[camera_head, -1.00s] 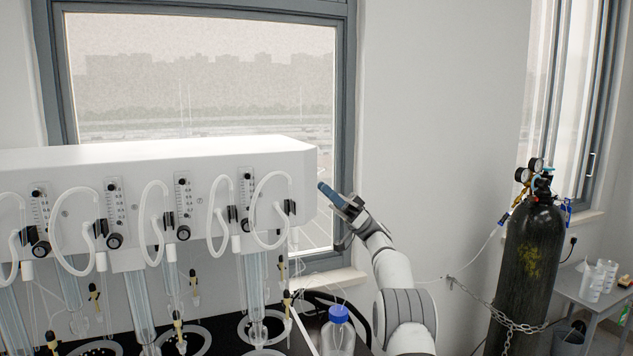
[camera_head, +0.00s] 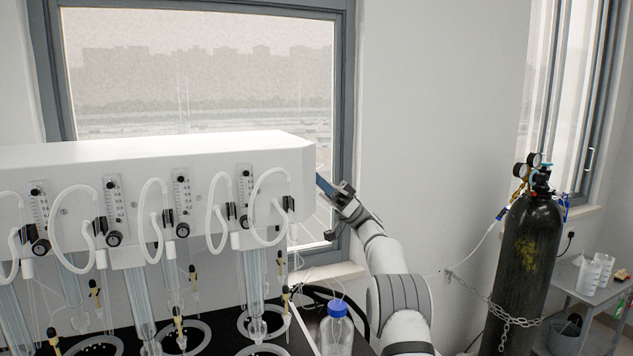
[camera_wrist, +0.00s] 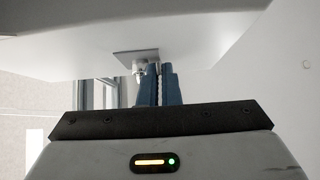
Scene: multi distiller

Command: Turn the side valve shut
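The side valve (camera_wrist: 139,68) shows in the wrist view as a small pale metal fitting under a square plate on the white housing's side. In the head view that side face is turned away, and I cannot make out the valve. My gripper (camera_wrist: 159,72) has blue fingers close together, with nothing visible between them. Their tips are just right of the valve in the wrist view; whether they touch it I cannot tell. In the head view my gripper (camera_head: 322,184) is at the right end of the white housing (camera_head: 200,150).
Looped white tubes, flow meters and glass tubes line the housing front. A blue-capped bottle (camera_head: 337,330) stands on the black bench below my arm. A black gas cylinder (camera_head: 530,255), chained, stands at right. The window (camera_head: 200,80) and bare wall are behind.

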